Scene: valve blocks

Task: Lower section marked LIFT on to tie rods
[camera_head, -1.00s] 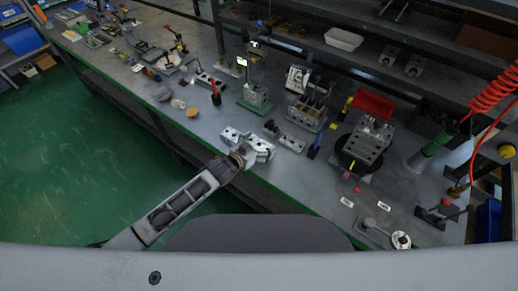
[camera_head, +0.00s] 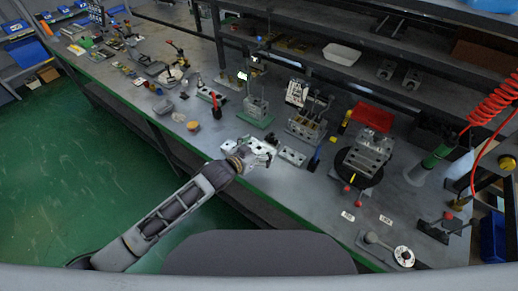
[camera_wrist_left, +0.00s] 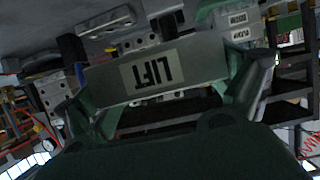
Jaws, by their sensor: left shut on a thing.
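The section marked LIFT shows in the left wrist view (camera_wrist_left: 157,72) as a grey block with a pale label that reads upside down. My left gripper (camera_head: 262,149) is shut on it, with a finger at each end of the block in the wrist view. In the head view the gripper is over the front part of the bench. I cannot tell which are the tie rods. My right gripper is out of view.
A small grey block (camera_head: 292,156) lies just right of the gripper. A valve block (camera_head: 366,154) stands on a dark round base, near a red bin (camera_head: 371,116). A tan round piece (camera_head: 193,126) lies to the left. Shelves run along the back.

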